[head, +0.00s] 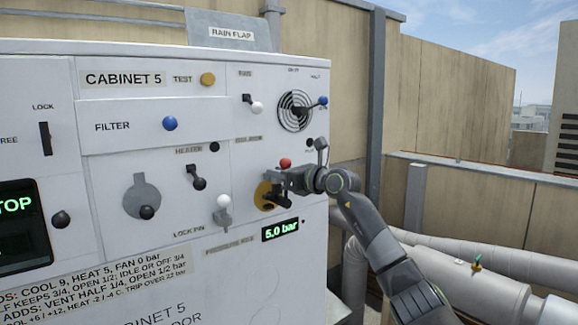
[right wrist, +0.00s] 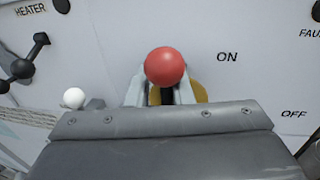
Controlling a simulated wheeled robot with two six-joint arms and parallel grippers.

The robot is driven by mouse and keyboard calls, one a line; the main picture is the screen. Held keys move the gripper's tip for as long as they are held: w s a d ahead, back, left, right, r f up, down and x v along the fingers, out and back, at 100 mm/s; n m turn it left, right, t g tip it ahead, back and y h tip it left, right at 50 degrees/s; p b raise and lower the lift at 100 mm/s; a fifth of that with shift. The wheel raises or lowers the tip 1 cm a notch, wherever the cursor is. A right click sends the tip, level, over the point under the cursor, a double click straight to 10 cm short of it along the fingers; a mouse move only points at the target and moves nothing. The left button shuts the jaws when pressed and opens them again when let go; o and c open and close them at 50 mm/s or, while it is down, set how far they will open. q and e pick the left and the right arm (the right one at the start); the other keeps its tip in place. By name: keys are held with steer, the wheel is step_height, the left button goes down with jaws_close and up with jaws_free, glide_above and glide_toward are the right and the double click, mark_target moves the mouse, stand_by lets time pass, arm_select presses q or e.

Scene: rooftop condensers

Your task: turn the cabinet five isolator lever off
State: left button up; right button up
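The isolator lever's red ball knob (head: 285,163) stands up on the right part of the white cabinet 5 panel, over a yellow disc (head: 262,195). My right gripper (head: 275,188) is at the lever, just below the ball. In the right wrist view the red ball (right wrist: 165,67) is at the centre, with a gripper finger on each side below it and a dark stem or gap between them. Whether the fingers press on the stem is unclear. The ball is level with the ON label (right wrist: 227,57); the OFF label (right wrist: 293,114) is lower right. My left gripper is out of view.
Close by are a white knob (head: 224,201), a black heater lever (head: 196,178), a 5.0 bar display (head: 281,230) and a fan grille (head: 295,111) with a blue knob (head: 322,100). Pipes (head: 470,285) run at lower right.

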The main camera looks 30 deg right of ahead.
steer(key=shift+w+d+f, duration=0.1)
steer(key=shift+d, duration=0.05)
jaws_close()
steer(key=shift+f, duration=0.1)
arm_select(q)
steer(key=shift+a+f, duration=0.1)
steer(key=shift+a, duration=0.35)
arm_select(e)
steer(key=shift+m, duration=0.3)
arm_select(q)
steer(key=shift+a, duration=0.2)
